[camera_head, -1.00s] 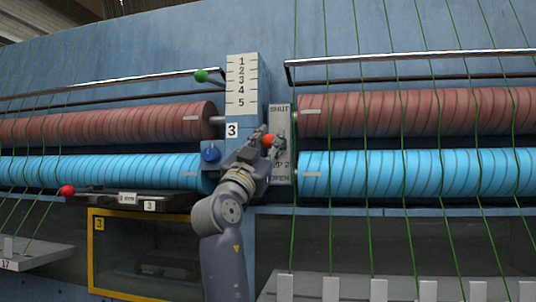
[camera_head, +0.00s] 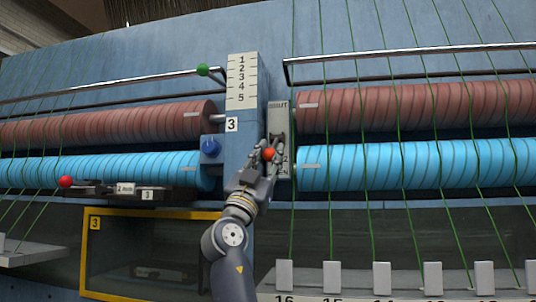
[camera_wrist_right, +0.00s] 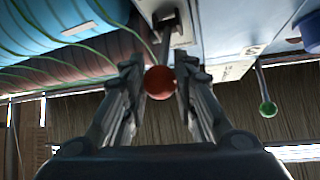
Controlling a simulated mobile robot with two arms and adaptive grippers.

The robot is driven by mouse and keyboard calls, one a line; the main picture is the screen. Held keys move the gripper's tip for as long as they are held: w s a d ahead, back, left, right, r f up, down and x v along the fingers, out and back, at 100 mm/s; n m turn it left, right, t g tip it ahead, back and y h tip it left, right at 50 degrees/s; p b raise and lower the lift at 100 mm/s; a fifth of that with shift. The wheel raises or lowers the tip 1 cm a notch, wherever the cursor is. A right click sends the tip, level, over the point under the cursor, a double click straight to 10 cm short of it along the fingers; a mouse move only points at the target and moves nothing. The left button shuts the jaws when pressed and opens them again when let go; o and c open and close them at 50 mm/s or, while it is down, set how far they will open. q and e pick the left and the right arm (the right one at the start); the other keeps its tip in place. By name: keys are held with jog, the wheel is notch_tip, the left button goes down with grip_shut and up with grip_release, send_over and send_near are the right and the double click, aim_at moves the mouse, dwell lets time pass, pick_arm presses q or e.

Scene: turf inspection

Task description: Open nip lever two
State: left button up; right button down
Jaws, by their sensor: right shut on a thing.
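The nip lever's round orange-red knob (camera_head: 268,154) stands in front of a grey upright plate (camera_head: 279,119) between the two banks of rollers. The plate has SHUT at its top; its lower lettering is partly covered by my gripper. My right gripper (camera_head: 267,152) is shut on the knob, a finger on each side, in the lower half of the plate. In the right wrist view the knob (camera_wrist_right: 160,82) sits between the fingertips, with its dark lever arm running up to the plate. My left gripper is out of view.
Blue rollers (camera_head: 420,165) with green yarns lie close on the right.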

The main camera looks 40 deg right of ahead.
jog(key=shift+w+d+f, duration=0.15)
jog(key=shift+d+f, duration=0.05)
jog(key=shift+f, duration=0.15)
jog(key=c, duration=1.5)
grip_release()
jog(key=shift+o, duration=1.1)
jog(key=shift+w+d+f, duration=0.1)
jog(key=shift+w+d, duration=0.15)
jog(key=shift+d, duration=0.1)
jog(key=shift+s+a, duration=0.25)
jog(key=shift+a, duration=0.05)
jog(key=v, duration=1.1)
jog(key=shift+f, duration=0.25)
jog(key=shift+a, duration=0.1)
